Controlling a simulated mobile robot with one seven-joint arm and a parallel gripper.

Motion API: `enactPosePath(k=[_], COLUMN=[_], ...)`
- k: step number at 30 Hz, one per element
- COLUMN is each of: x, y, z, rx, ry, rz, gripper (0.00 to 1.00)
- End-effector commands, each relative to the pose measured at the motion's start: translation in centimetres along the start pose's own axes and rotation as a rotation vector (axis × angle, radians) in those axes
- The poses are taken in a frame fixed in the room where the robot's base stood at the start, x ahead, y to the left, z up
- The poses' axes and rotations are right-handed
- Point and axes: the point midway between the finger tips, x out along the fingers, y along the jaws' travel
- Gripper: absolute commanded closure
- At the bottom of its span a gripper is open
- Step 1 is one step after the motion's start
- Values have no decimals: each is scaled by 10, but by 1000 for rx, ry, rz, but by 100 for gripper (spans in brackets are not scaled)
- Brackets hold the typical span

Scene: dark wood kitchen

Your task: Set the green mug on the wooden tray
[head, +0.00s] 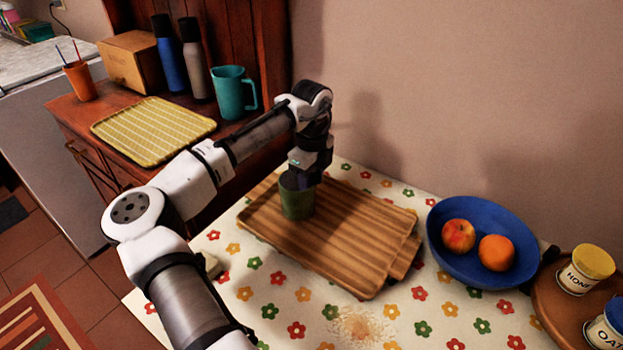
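The green mug (297,201) is at the left part of the wooden tray (345,238), within the tray's outline. I cannot tell whether its base touches the tray. My gripper (302,178) points down at the mug's top from above. Its fingers are dark and partly hidden at the rim, so I cannot see whether they grip the mug. The tray lies on the flowered tablecloth, with a wooden board (405,262) showing under its right edge.
A blue bowl (437,240) with an apple (458,236) and an orange (496,253) stands right of the tray. A round wooden stand (560,312) holds labelled jars at the far right. Crumbs (362,326) lie in front. The wall is close behind.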

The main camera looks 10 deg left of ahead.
Motion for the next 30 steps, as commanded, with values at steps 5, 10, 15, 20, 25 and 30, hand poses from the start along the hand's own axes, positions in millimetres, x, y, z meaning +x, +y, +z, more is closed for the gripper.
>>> enactPosePath(k=[5,10,15,20,25,30], x=[1,2,2,0,-16,-52], y=[0,0,0,0,-1,-1], z=[0,0,0,0,0,0], rx=[0,0,0,0,0,0], ry=[0,0,0,-1,0,0], rz=[0,0,0,0,-2,-3], gripper=[98,41,37,37,37,37])
